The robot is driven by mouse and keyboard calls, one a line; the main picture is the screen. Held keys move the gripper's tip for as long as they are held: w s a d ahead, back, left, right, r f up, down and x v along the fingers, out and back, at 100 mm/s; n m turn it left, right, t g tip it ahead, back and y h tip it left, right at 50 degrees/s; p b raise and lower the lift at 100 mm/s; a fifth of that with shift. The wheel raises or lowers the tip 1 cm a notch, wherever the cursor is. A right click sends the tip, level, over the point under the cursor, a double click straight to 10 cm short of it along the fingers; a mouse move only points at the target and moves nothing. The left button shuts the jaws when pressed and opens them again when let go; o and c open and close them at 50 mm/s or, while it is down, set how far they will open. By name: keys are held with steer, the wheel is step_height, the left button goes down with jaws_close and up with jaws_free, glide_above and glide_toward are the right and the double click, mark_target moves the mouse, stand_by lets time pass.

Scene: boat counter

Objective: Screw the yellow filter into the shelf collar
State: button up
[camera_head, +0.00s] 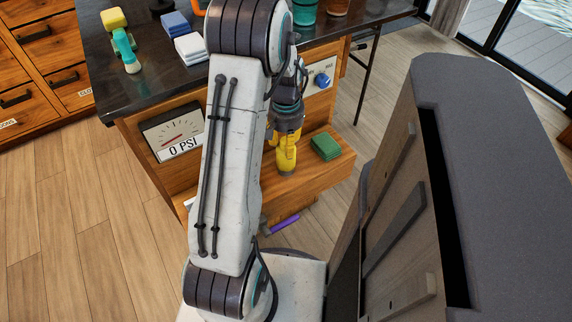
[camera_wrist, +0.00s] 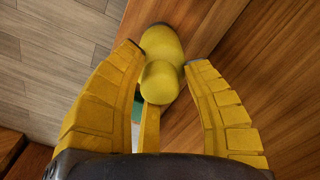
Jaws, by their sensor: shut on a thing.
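My gripper (camera_head: 286,164) points down beside the low wooden shelf (camera_head: 322,171) in the head view. In the head view the yellow of the fingers and filter blends together. I cannot make out the shelf collar in either view.
A green block (camera_head: 325,146) lies on the shelf right of my gripper. A blue knob (camera_head: 322,80) and a pressure gauge (camera_head: 176,135) reading 0 PSI are on the cabinet. A purple rod (camera_head: 285,224) is low down.

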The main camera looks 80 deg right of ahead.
steer(key=shift+a+f, duration=0.15)
steer(key=shift+f, duration=0.05)
steer(key=shift+m, duration=0.9)
steer(key=shift+m, duration=0.8)
steer(key=shift+m, duration=0.9)
steer(key=shift+m, duration=0.8)
